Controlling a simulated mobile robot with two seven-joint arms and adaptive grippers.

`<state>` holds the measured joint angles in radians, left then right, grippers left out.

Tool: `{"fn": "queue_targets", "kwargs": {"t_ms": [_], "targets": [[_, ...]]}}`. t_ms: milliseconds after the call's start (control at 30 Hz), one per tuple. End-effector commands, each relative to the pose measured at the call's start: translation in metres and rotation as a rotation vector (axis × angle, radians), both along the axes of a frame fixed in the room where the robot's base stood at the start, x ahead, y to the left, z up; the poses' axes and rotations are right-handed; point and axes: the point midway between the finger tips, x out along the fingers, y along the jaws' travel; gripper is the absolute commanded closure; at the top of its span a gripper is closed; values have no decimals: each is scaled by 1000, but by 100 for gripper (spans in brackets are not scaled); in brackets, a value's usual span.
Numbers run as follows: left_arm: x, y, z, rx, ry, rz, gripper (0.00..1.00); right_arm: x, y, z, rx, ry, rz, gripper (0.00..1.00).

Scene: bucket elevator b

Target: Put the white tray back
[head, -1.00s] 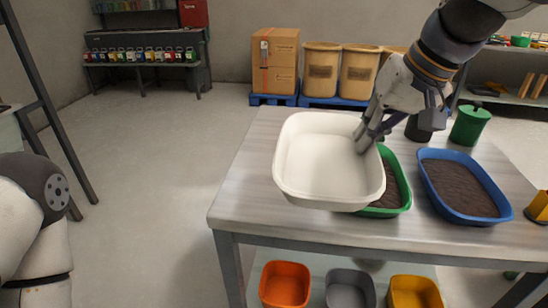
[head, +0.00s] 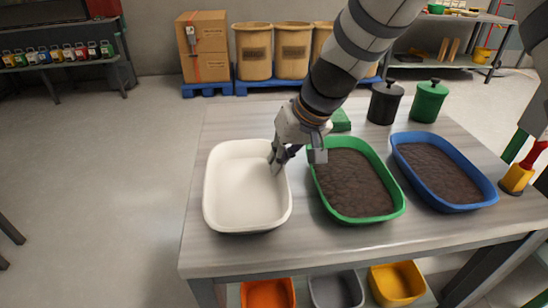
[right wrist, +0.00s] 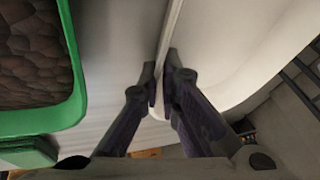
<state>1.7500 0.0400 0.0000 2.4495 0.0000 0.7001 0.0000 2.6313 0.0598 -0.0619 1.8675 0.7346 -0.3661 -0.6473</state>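The white tray (head: 243,190) is empty and sits level on the left part of the grey table (head: 330,248), left of the green tray. My right gripper (head: 281,156) is at the tray's right rim near its far corner. In the right wrist view the fingers (right wrist: 161,92) are closed on the rim of the white tray (right wrist: 225,45), one on each side. The tray appears to rest on the tabletop. My left gripper is not in view.
A green tray (head: 354,180) and a blue tray (head: 444,168) of dark soil stand to the right. Black (head: 384,103) and green (head: 428,101) lidded canisters stand behind. A yellow-and-red tool (head: 519,176) is at the right edge. Coloured bins (head: 396,281) sit below.

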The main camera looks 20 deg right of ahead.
Motion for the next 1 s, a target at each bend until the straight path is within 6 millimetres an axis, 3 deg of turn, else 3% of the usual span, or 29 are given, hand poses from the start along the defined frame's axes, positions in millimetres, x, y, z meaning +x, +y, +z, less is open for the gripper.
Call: {"fn": "queue_targets", "kwargs": {"t_ms": [333, 433, 767, 867, 1000], "targets": [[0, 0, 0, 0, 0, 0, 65, 1, 0, -4, 0, -2, -1, 100], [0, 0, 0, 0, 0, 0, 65, 1, 0, -4, 0, -3, -1, 76], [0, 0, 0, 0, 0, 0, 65, 1, 0, -3, -1, -3, -1, 75], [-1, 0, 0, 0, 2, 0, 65, -2, -2, 7, -1, -5, 1, 75], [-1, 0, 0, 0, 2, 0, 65, -12, -9, 36, -1, -9, 0, 75]]}}
